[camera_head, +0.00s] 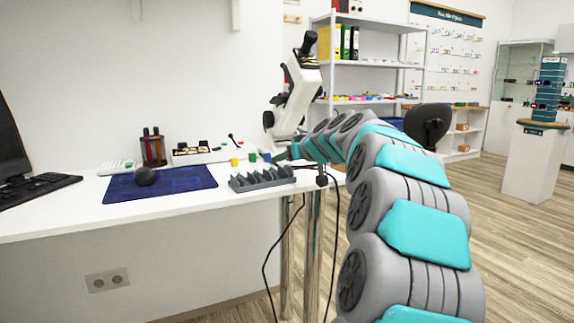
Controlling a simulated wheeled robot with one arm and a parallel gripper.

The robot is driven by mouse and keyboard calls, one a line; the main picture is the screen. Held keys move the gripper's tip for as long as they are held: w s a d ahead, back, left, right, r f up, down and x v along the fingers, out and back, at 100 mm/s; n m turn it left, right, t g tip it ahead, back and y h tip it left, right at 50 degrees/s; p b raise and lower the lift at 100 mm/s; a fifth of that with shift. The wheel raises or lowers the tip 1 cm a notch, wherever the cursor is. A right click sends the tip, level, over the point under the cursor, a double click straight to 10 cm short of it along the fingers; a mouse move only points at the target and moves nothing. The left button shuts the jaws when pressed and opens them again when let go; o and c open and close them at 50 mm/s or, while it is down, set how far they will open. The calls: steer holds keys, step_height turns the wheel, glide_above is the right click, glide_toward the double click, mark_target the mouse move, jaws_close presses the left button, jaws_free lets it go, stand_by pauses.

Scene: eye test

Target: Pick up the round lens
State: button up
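I cannot make out a round lens for certain in this view. Small items sit around the grey slotted rack (262,180) on the white desk, too small to identify. My grey and teal arm reaches from the lower right to the desk's right end. My gripper (279,156) seems to be at its far end, just behind the rack and below the white optical instrument. It is small and partly covered, so its fingers and anything between them cannot be made out.
A blue mat (180,183) with a dark rounded object (144,176) lies left of the rack. Behind are a tool holder (153,150) and a white tray (200,153). The white instrument (297,95) stands above the desk's right end. A keyboard (40,187) is far left.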

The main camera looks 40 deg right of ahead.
jaws_close()
stand_by(0.4)
